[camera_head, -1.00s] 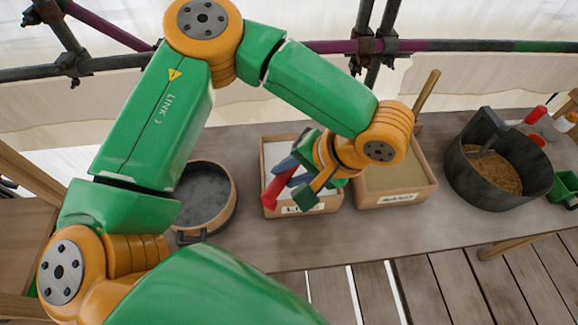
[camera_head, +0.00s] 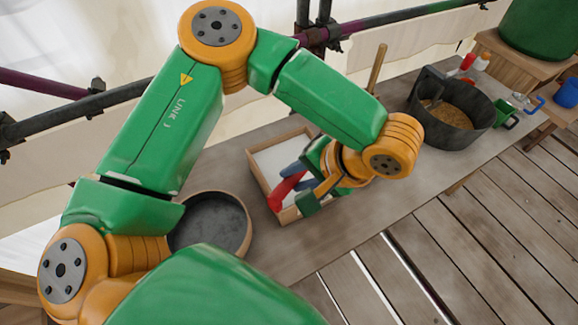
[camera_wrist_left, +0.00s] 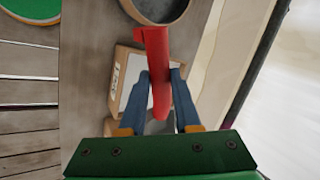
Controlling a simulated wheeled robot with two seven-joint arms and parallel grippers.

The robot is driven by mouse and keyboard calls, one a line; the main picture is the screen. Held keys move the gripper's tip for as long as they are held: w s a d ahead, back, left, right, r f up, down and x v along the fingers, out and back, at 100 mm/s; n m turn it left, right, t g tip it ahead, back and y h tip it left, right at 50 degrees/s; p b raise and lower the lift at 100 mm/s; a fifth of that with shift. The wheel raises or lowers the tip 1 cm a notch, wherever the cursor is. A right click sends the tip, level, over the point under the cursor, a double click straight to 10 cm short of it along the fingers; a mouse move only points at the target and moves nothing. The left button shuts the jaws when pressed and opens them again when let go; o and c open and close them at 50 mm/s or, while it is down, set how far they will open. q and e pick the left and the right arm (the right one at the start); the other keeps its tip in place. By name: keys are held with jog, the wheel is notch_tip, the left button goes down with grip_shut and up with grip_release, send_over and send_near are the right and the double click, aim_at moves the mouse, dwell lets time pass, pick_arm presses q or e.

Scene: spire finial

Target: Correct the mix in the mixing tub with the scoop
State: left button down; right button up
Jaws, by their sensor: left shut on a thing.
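My left gripper (camera_head: 293,178) has blue fingers and is shut on a red scoop (camera_head: 284,190). The scoop also shows in the left wrist view (camera_wrist_left: 155,65), between the two fingers and pointing away from the wrist. Gripper and scoop are over the lime box (camera_head: 262,188), an open wooden box with white powder; I cannot tell whether the scoop touches the powder. The mixing tub (camera_head: 463,137) is a dark, deep tub with brown grainy mix, on the right of the bench, well away from the scoop. My right gripper is out of view.
A round pan (camera_head: 247,226) with a dark inside stands left of the lime box. My arm hides the sand box. A wooden handle (camera_head: 377,68) sticks up behind my wrist. Scaffold poles (camera_head: 130,83) run behind the bench. A green barrel (camera_head: 540,35) stands far right.

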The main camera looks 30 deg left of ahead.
pick_arm(q)
jog(key=w+d+f+m+t+h, duration=0.1)
jog(key=w+d+m+t+h, duration=0.25)
jog(key=w+m, duration=0.4)
jog(key=w+d+f+m+t+h, duration=0.1)
jog(key=w+d+m+t+h, duration=0.25)
jog(key=m, duration=0.75)
jog(key=w+a+f+m+h+p, duration=0.1)
jog(key=w+a+f+m+h, duration=0.25)
jog(key=a, duration=0.65)
jog(key=w+a+f+m, duration=0.2)
jog(key=w+a+m, duration=0.35)
jog(key=a, duration=0.45)
notch_tip(320, 180, down, 10)
jog(key=s+d+m+y+b, duration=0.1)
jog(key=b, duration=0.5)
jog(key=shift+s+f+t+b, duration=0.15)
jog(key=shift+s+t+b, duration=0.15)
jog(key=shift+s+t, duration=0.1)
jog(key=shift+d+y, duration=0.1)
jog(key=shift+y, duration=0.15)
